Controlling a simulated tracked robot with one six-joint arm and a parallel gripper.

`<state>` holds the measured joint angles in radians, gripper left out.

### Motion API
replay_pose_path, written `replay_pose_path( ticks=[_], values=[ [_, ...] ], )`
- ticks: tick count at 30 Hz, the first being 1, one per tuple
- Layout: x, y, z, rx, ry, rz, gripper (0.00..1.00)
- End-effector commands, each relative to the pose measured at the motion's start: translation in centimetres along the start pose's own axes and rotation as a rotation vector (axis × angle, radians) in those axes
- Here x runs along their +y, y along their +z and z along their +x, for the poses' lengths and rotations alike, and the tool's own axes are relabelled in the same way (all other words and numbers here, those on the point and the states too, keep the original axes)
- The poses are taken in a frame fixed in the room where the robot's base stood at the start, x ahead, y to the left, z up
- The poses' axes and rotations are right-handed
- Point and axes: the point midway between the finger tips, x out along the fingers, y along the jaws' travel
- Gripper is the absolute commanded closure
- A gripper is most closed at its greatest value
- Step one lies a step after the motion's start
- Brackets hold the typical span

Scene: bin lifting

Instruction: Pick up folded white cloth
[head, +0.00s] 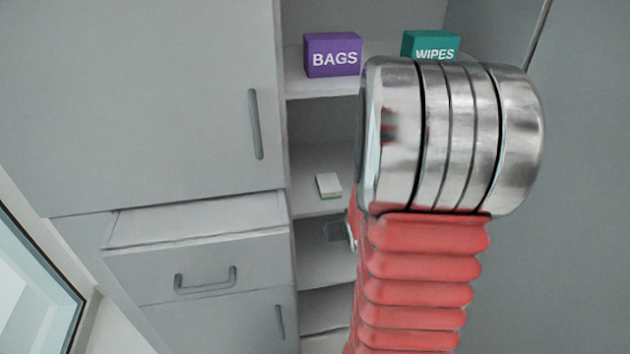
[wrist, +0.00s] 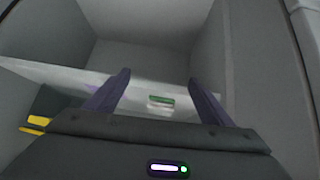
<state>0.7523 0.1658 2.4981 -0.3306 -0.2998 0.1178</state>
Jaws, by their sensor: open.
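The folded white cloth (head: 328,185) lies on a middle shelf of the open cabinet, a small white block with a green lower edge. In the wrist view the cloth (wrist: 160,103) shows small, with a green strip, between my fingers and beyond them. My gripper (wrist: 158,77) is open, its two dark purple fingers apart with nothing between them. The cloth appears apart from the fingers; the exact distance is hard to tell. In the head view my arm hides most of the gripper.
A purple BAGS box (head: 333,55) and a teal WIPES box (head: 430,46) stand on the shelf above. A drawer (head: 200,262) left of the shelves stands out. Cabinet walls close in both sides. Yellow items (wrist: 36,124) show at lower left in the wrist view.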

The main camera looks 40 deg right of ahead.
Motion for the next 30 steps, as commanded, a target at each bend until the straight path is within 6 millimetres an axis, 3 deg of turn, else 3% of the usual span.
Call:
replay_pose_path(
  ticks=[5, 14, 30],
  values=[
    [0.3, -2.7, 1.1, 0.168, -0.029, 0.013, 0.25],
    [-0.7, -7.5, 0.1, 0.398, -0.087, 0.020, 0.25],
    [-0.6, -8.1, 0.4, 0.416, -0.091, 0.022, 0.25]
  ],
)
